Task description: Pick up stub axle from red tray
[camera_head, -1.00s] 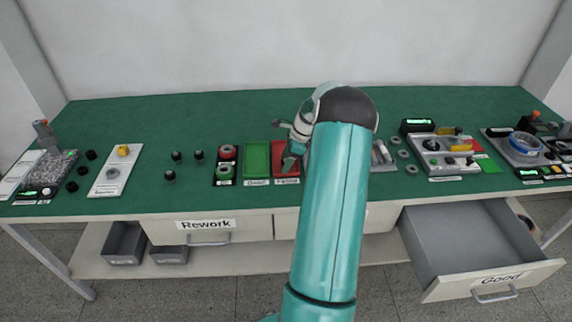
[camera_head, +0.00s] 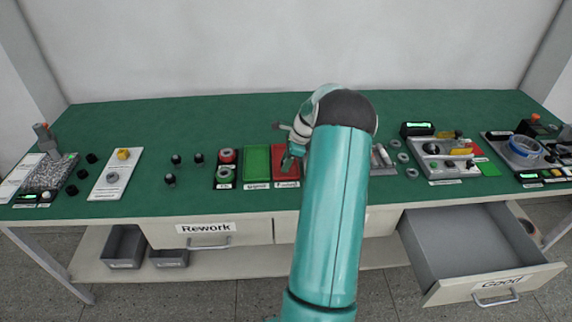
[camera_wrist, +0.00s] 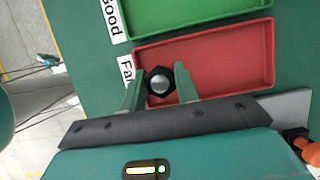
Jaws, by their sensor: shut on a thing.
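The stub axle (camera_wrist: 161,84) shows in the wrist view as a dark, nut-like end with a bright round face. It sits between the two fingers of my gripper (camera_wrist: 160,86), which is shut on it. The fingers are over the left part of the red tray (camera_wrist: 235,50), near its label. Whether the axle touches the tray floor cannot be told. In the head view my gripper (camera_head: 288,162) is over the red tray (camera_head: 286,184), and my arm hides part of that area. The axle cannot be made out there.
A green tray (camera_head: 257,163) lies directly left of the red tray. Dark knobs (camera_head: 176,159) stand further left on the green bench mat. Grey rings (camera_head: 404,157) and a fixture board (camera_head: 447,157) lie right of my arm. The drawer labelled Good (camera_head: 490,282) is open.

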